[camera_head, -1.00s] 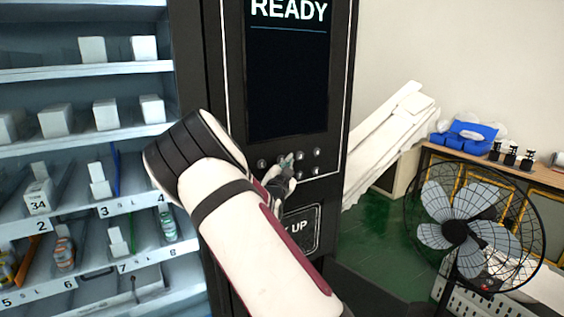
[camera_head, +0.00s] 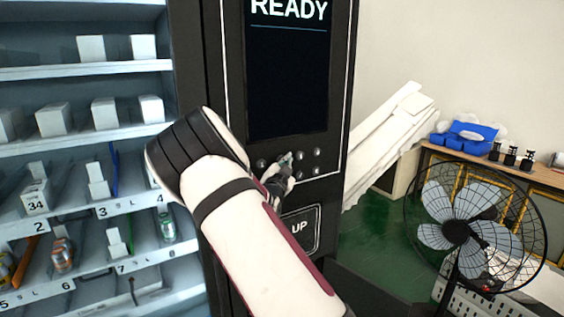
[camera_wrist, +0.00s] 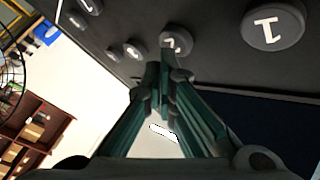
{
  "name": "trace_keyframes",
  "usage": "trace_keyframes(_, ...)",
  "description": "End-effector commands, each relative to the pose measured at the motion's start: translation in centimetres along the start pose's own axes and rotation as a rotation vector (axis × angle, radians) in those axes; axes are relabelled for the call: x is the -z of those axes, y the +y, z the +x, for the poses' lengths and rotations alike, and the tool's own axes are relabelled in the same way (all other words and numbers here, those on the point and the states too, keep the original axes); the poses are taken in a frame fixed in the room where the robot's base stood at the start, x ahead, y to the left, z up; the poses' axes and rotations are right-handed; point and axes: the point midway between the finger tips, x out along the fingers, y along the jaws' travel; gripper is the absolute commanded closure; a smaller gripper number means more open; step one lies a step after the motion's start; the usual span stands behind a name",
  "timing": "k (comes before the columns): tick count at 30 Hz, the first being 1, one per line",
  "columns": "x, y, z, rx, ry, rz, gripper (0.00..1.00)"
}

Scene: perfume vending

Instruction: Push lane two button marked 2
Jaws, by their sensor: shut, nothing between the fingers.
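The vending machine's button panel (camera_head: 308,163) is below its dark screen. In the wrist view, the button marked 1 (camera_wrist: 273,27) is clear at the upper right. The adjacent round button (camera_wrist: 176,42), in the second place of that row, has its numeral partly hidden by my fingertips. My gripper (camera_wrist: 165,62) is shut and empty, its tips overlapping that button's lower edge; contact cannot be told. In the head view my gripper (camera_head: 286,159) is at the panel, covering the second button, just right of the first.
The screen (camera_head: 288,75) reads READY. Product shelves (camera_head: 85,135) with boxes stand at the left. A fan (camera_head: 470,225) and a side table (camera_head: 540,176) are at the right. More buttons (camera_wrist: 134,50) lie close by the fingertips.

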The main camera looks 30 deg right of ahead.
Motion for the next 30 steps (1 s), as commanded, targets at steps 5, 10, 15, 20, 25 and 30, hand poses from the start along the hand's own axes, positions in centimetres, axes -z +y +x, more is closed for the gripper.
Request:
trace_keyframes(5,-0.13,-0.10,0.15,0.000,0.000,0.001,1.00)
trace_keyframes(10,-0.23,-0.19,0.28,0.000,0.000,0.001,1.00)
trace_keyframes(15,-0.32,-0.28,0.41,0.000,0.000,0.001,1.00)
trace_keyframes(20,-0.42,-0.37,0.53,0.000,0.000,0.001,1.00)
trace_keyframes(25,-0.42,-0.39,0.53,0.000,-0.001,0.001,1.00)
trace_keyframes(30,-0.39,-0.38,0.50,0.000,-0.001,0.000,1.00)
